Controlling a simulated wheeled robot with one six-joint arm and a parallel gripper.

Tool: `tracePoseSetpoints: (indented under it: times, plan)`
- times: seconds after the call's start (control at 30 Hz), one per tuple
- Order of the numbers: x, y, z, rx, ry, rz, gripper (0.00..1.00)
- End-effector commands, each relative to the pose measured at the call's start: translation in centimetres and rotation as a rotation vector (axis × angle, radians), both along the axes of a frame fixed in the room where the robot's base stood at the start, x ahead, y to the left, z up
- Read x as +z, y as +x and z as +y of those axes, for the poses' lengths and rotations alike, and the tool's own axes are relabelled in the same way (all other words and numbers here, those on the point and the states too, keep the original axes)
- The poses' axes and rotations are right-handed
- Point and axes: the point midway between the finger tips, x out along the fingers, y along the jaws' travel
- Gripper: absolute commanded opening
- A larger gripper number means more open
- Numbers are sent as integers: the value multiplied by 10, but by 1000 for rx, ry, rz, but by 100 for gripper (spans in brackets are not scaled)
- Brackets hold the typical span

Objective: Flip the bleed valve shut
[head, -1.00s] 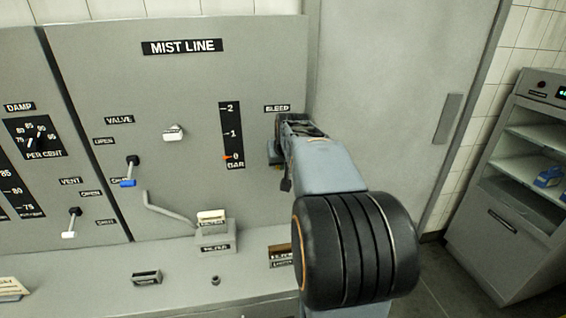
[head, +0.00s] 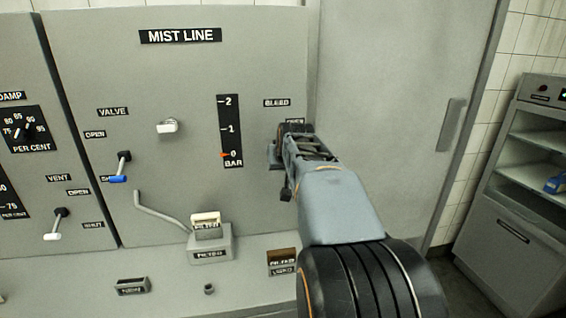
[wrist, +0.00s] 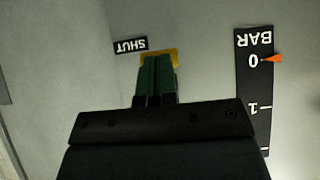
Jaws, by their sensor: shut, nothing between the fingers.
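The bleed valve's yellow handle (wrist: 174,52) shows in the wrist view, just past my fingertips and partly hidden by them. It lies beside the SHUT label (wrist: 130,45), which appears upside down there. My gripper (wrist: 157,62) has its dark green fingers shut together with nothing between them. The tips overlap the handle in the picture; I cannot tell whether they touch it. In the head view my gripper (head: 288,152) is at the panel below the BLEED label (head: 277,102) and hides the valve handle.
The BAR gauge (head: 231,132) is left of the bleed valve, its orange pointer at 0. The blue-tipped valve lever (head: 119,178), white-tipped vent lever (head: 53,236) and filter block (head: 210,245) are further left. A grey door (head: 400,100) is to the right.

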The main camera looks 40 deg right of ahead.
Motion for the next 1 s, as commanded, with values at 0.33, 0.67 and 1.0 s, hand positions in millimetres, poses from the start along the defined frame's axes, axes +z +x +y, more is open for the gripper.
tracePoseSetpoints:
  times: [0.33,0.67,1.0]
  plan:
    - [3,0,0,0,0,1,0]
    - [16,0,0,0,0,1,0]
    - [36,-19,12,-3,-2,-4,0]
